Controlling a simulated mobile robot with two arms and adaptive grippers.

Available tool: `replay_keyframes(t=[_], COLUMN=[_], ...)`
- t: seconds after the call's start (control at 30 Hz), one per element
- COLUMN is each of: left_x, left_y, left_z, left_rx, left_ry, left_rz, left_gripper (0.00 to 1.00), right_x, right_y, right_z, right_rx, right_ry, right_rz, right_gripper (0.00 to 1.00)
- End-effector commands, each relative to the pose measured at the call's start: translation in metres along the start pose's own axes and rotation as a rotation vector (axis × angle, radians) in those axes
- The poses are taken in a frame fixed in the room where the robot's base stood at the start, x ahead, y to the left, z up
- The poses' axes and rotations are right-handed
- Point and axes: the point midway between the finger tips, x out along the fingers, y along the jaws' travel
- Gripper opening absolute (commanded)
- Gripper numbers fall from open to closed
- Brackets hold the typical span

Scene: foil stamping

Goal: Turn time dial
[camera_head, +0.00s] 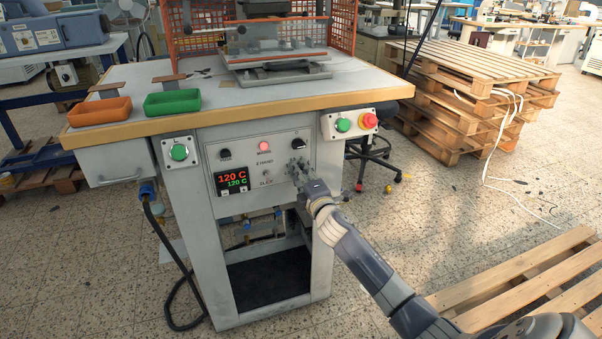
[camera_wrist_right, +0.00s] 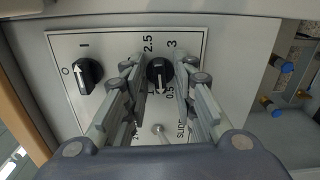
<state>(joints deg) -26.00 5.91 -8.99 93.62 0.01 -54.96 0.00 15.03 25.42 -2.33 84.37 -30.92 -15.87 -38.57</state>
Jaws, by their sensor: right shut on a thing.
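The black time dial (camera_wrist_right: 160,73) sits on the white control panel, with numbers such as 0.5, 2.5 and 3 around it, in the right wrist view. Its white pointer mark lies along the knob. My right gripper (camera_wrist_right: 160,80) is shut on the dial, one finger on each side. In the head view my right gripper (camera_head: 296,168) reaches the right part of the panel (camera_head: 240,155) and hides the dial. My left gripper is not in view.
A black 0/I switch (camera_wrist_right: 89,75) is beside the dial. A metal toggle (camera_wrist_right: 158,130) stands close by. Green (camera_head: 343,125) and red (camera_head: 368,121) buttons are up and right. Pallets (camera_head: 480,80) stand at the right.

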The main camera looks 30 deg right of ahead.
Motion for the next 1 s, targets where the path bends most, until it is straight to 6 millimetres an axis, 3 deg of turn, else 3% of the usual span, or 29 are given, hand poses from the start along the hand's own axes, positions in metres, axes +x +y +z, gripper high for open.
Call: replay_keyframes(t=[0.5,1.0], left_x=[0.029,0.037], left_y=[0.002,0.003], left_z=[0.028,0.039], left_rx=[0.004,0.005], left_ry=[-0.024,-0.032], left_rz=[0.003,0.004], left_gripper=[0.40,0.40], right_x=[0.000,0.000], right_y=[0.000,-0.002], right_z=[0.001,0.002], right_rx=[0.369,0.463], right_ry=[-0.003,-0.004], right_rz=[-0.001,-0.002], right_gripper=[0.01,0.01])
